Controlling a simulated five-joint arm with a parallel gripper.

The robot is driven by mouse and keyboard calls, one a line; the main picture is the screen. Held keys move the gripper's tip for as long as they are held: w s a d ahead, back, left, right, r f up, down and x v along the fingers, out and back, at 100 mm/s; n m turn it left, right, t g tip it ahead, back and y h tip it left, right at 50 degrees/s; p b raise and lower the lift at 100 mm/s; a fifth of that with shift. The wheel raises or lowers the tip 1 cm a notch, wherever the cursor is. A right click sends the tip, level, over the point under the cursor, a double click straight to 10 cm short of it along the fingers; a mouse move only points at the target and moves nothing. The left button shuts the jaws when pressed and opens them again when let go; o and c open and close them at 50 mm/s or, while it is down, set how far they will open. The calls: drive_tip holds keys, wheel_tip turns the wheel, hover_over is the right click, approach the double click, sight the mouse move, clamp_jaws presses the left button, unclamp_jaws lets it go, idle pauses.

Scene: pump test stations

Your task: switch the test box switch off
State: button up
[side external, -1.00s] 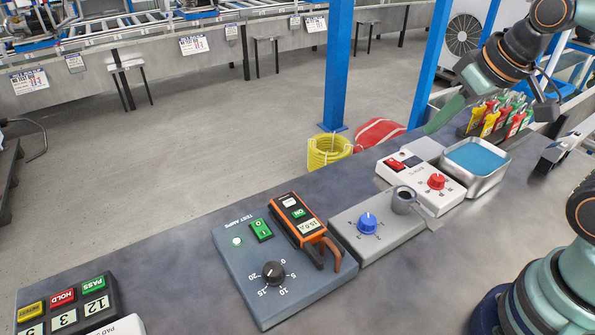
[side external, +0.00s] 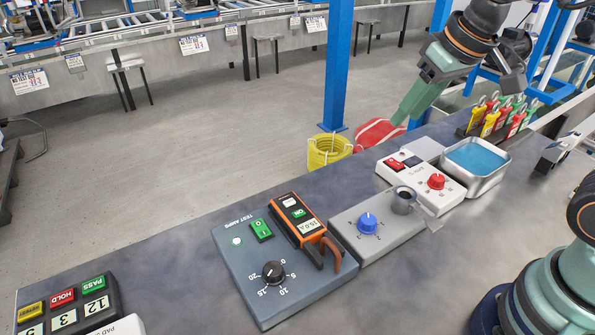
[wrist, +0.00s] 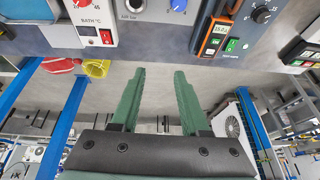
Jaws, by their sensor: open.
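The test box (side external: 235,265) is a blue-grey box marked TEST AMPS on the bench, in the front middle of the side view. Its green rocker switch (side external: 262,229), marked I and O, sits near the back edge. My gripper (side external: 402,119) is in the air beyond the bench's back edge, well right of the test box. In the wrist view its two green fingers (wrist: 160,73) are apart, with nothing between them.
An orange clamp meter (side external: 299,217) lies on the test box right next to the switch; a black knob (side external: 273,272) is in front. A grey box with a blue knob (side external: 367,222) and a white bath controller (side external: 455,192) stand to the right. A keypad (side external: 75,305) is at front left.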

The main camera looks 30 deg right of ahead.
drive_tip(key=w+a+f+g, duration=0.2)
drive_tip(key=w+a+g, duration=0.1)
drive_tip(key=w+a, duration=0.65)
drive_tip(key=g, duration=0.2)
approach(262, 230)
wheel_tip(262, 230, down, 7)
drive_tip(key=shift+s+a+f, duration=0.1)
drive_tip(key=shift+s+f, duration=0.05)
drive_tip(key=shift+f, duration=0.1)
